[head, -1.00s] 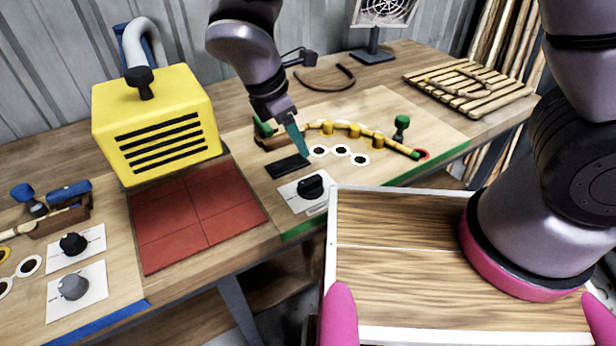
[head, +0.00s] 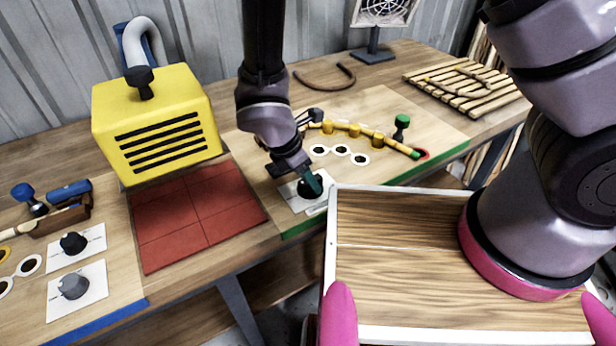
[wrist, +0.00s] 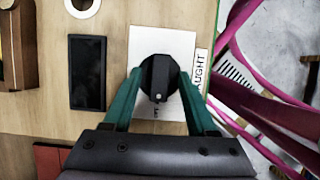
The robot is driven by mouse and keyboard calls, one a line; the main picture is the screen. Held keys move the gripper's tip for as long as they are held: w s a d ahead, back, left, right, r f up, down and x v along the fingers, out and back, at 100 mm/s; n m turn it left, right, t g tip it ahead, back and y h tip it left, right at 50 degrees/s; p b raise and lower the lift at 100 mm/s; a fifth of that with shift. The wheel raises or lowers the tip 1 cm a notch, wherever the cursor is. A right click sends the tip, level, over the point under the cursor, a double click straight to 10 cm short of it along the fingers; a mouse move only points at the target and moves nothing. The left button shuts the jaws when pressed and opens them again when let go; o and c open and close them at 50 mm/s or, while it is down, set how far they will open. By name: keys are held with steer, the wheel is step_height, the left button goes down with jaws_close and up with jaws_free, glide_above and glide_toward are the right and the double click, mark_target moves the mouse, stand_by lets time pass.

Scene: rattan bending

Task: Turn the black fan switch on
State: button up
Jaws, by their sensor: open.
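The black switch (head: 303,190) is a round knob on a white plate (head: 291,197) near the bench's green front edge. In the wrist view the black knob (wrist: 158,78) has a pale pointer mark at its lower side. A partly cut-off label reading "UGHT" (wrist: 201,72) lies beside the plate. My gripper (head: 312,184) is at the knob. Its teal fingers stand open on either side of the knob in the wrist view (wrist: 158,90). I cannot tell whether they touch it. In the head view the gripper partly hides the knob.
A dark rectangular pad (wrist: 87,72) lies left of the plate. Another black knob (head: 72,243) and a grey knob (head: 73,286) sit on plates at far left. A yellow box (head: 157,125) stands behind a red tile mat (head: 196,218). A fan (head: 383,12) stands at the back.

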jaws_close()
steer(key=shift+m, duration=0.4)
steer(key=m+g, duration=0.1)
steer(key=m, duration=0.2)
steer(key=shift+w+m+g, duration=0.2)
steer(key=shift+m+g, duration=0.2)
steer(key=m+g, duration=0.1)
steer(key=m, duration=0.3)
steer(key=shift+w+m+g+h, duration=0.1)
steer(key=shift+m+g+h, duration=0.2)
steer(key=shift+g, duration=0.1)
steer(key=m, duration=0.2)
steer(key=m+g, duration=0.1)
steer(key=m, duration=0.1)
steer(key=shift+w+g, duration=0.1)
steer(key=shift+g, duration=0.2)
steer(key=m+y, duration=0.1)
steer(key=m, duration=0.1)
steer(key=m+g, duration=0.1)
steer(key=m, duration=0.1)
steer(key=shift+w+m+y, duration=0.1)
steer(key=shift+m+y, duration=0.2)
steer(key=shift+y, duration=0.1)
